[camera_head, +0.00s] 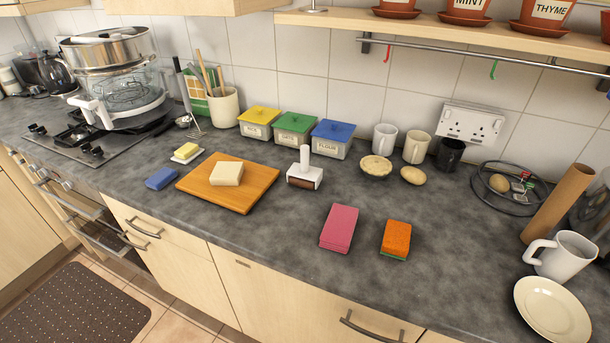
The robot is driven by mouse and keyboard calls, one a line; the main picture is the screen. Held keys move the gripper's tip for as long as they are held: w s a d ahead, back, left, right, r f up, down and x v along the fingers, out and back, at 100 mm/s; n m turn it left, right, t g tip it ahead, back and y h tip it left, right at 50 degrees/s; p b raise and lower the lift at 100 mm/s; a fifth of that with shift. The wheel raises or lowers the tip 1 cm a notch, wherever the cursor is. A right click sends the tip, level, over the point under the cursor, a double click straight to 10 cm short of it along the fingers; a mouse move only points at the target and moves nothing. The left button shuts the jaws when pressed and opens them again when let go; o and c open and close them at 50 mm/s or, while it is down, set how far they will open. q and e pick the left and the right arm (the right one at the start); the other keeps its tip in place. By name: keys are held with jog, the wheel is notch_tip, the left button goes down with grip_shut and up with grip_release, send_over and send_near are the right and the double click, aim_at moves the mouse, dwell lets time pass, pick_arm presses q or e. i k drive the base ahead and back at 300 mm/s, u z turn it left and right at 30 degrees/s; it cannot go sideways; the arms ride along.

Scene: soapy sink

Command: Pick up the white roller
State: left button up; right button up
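The white roller (305,169) stands on the dark grey countertop (283,222), just right of the wooden cutting board. It has an upright white handle, a white frame and a dark brown roller part low at its front. Nothing touches it from above. Neither of my grippers shows in the head view.
Left of the roller is the cutting board (244,198) with a pale block (227,173). Behind stand yellow, green and blue lidded boxes (332,138). Counter in front is clear.

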aim_at(302, 170)
jog(key=z, duration=2.3)
jog(key=k, duration=0.9)
jog(key=u, duration=1)
jog(key=i, duration=0.5)
